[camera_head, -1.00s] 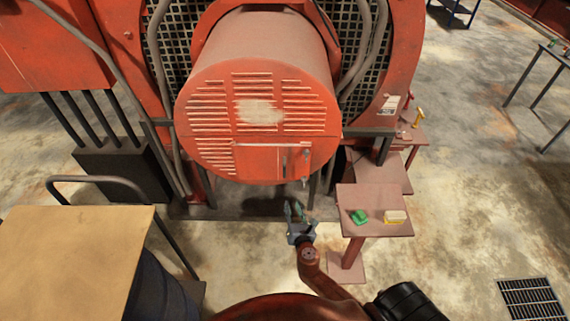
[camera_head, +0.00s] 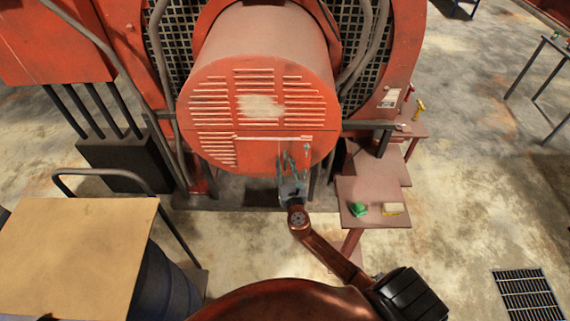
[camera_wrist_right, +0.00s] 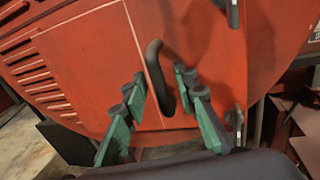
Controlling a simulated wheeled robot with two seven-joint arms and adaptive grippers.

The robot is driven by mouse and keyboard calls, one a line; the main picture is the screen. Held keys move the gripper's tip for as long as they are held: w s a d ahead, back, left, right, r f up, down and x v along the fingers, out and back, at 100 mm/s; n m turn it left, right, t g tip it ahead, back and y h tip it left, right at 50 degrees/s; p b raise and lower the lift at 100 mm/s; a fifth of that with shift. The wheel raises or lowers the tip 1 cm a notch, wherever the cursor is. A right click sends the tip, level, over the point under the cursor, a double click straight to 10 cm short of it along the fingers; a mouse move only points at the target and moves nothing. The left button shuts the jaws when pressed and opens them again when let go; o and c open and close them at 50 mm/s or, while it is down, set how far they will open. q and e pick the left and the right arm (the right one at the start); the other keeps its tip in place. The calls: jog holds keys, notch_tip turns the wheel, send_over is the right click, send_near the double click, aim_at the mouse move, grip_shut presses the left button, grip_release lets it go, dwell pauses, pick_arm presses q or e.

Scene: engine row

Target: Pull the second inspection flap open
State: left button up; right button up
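The inspection flap (camera_wrist_right: 200,35) is a red panel low on the round louvred end cover (camera_head: 215,108). In the right wrist view it has hinges along its right edge, a seam on its left and a dark curved upright handle (camera_wrist_right: 155,62) beside that seam. The flap looks closed, flush with the cover. My right gripper (camera_head: 290,165) is in front of the flap. In the right wrist view its green fingers (camera_wrist_right: 160,84) are open, one on each side of the handle's lower part; I cannot tell whether they touch it. My left gripper is not in view.
A cart with a tan top (camera_head: 75,250) stands at the left. Pipes run beside the cover.

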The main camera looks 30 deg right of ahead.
jog(key=shift+c, duration=0.4)
grip_shut()
dwell(0.4)
